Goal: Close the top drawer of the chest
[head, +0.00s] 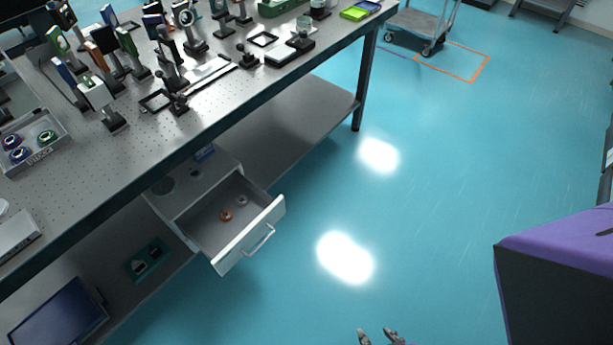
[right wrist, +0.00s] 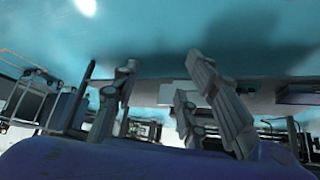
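The chest (head: 217,164) stands under the optical table, on its lower shelf. Its top drawer (head: 248,237) is pulled well out toward the open floor, with a white front and a bar handle (head: 259,239). A copper-coloured ring (head: 225,215) and a grey ring (head: 241,200) lie inside it. My right gripper (head: 378,331) shows only its fingertips at the bottom edge of the head view, apart from the drawer and to its lower right. In the right wrist view the right gripper (right wrist: 163,72) has its fingers spread with nothing between them. My left gripper is not in view.
The optical table (head: 215,118) above the chest is crowded with optics mounts. A monitor (head: 58,312) and a small dark teal box (head: 148,259) sit on the lower shelf. A cart (head: 420,22) stands far back. The blue floor (head: 400,220) before the drawer is clear.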

